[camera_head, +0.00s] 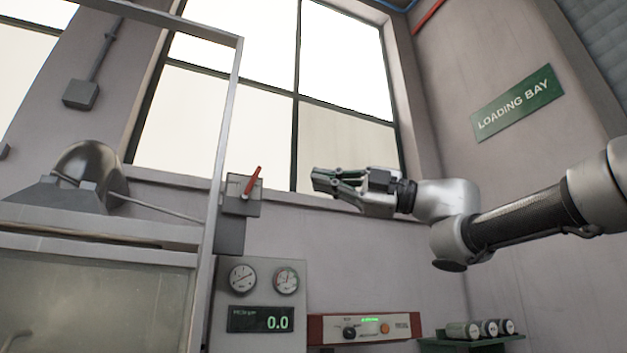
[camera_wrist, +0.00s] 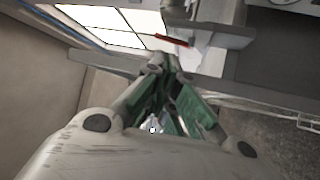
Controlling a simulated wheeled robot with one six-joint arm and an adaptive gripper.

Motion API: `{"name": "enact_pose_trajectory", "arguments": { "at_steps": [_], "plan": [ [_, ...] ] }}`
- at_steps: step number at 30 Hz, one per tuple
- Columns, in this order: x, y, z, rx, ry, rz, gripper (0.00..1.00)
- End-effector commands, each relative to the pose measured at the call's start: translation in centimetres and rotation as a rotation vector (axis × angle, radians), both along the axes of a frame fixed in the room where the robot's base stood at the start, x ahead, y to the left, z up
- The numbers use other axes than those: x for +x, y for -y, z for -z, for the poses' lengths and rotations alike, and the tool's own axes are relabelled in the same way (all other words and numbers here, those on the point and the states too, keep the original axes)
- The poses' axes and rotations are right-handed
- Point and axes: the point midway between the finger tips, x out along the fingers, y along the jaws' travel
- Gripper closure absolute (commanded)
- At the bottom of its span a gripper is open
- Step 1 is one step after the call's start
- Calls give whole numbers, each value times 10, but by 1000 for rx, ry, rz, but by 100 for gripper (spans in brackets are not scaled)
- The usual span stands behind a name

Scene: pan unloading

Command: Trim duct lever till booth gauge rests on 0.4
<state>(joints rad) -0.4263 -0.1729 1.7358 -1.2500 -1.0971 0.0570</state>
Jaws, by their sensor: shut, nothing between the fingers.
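The duct lever (camera_head: 253,182) is a red handle on a grey plate fixed to the booth's upright post. It tilts up and to the right. It also shows in the wrist view (camera_wrist: 172,39), just beyond the fingertips. The booth gauge panel (camera_head: 228,295) stands below it, with two round dials (camera_head: 243,278) and (camera_head: 286,280) and a digital display (camera_head: 261,319) reading 0.0 in green. The dial needles are too small to read surely. My gripper (camera_head: 318,180) is shut and empty, to the right of the lever and apart from it, its fingers pointing left.
A glass-fronted booth (camera_head: 95,300) with a metal frame fills the left side. A red and white control box (camera_head: 365,327) and a green shelf with several canisters (camera_head: 470,342) sit low at right. The air between gripper and lever looks clear.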

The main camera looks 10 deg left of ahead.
Motion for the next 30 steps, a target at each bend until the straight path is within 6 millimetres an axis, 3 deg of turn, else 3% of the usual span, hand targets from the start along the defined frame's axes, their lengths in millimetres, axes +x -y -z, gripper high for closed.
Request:
{"name": "enact_pose_trajectory", "arguments": {
  "at_steps": [9,15,21,30],
  "plan": [
    [4,-66,-19,1,0,-4,100],
    [7,-98,-28,0,-1,-1,100],
    [8,-113,-34,1,-1,0,100],
    [8,-115,-34,1,0,1,100]
  ]
}}
